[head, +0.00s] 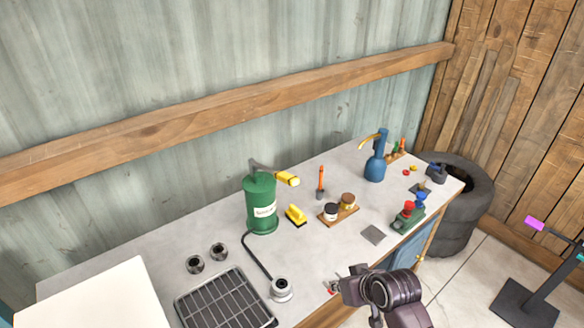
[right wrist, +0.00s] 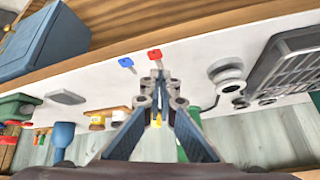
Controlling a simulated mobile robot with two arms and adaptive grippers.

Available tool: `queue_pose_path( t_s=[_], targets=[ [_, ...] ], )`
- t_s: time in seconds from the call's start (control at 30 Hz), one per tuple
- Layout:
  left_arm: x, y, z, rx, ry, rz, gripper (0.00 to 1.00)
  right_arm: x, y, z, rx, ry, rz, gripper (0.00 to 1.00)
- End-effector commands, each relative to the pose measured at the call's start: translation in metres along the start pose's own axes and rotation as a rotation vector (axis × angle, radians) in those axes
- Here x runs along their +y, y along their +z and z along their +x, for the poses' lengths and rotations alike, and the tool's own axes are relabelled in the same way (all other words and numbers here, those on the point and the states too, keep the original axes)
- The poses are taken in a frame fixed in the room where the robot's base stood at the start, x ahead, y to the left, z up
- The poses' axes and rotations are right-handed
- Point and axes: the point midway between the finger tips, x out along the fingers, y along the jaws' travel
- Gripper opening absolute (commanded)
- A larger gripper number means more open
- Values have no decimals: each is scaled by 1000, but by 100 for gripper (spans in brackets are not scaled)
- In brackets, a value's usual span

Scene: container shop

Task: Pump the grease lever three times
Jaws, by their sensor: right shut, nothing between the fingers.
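The green grease pump (head: 260,205) stands upright on the grey worktop, with a white label on its front. Its lever (head: 287,179) has a yellow grip and sticks out to the right from the grey top. A black hose runs from the pump to a grey round fitting (head: 281,288). My right gripper (head: 343,284) is shut and empty near the worktop's front edge, well apart from the lever. In the right wrist view its closed fingers (right wrist: 160,88) are in the middle, and part of the green pump (right wrist: 187,148) shows beyond them. My left gripper is not in view.
A black grid tray (head: 225,302) lies in front. Red (right wrist: 154,54) and blue (right wrist: 126,62) keys lie near the edge.

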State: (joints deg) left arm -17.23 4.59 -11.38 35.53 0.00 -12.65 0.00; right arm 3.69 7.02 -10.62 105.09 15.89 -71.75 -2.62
Motion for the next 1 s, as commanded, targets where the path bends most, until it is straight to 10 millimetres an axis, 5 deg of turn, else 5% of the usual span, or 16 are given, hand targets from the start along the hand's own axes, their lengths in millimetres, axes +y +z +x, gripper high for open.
queue_pose_path(
  t_s=[0.17,0.3,0.5,0.7,1.0],
  targets=[
    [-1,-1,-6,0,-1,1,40,-10,-84,-35,101,-40,-45,0],
    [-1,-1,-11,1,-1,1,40,-29,-168,-84,208,-89,-114,0],
    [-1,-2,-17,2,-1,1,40,-57,-253,-156,326,-145,-219,0],
    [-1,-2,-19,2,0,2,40,-74,-290,-199,385,-170,-286,0],
    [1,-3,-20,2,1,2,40,-78,-297,-208,397,-176,-302,0]
  ],
)
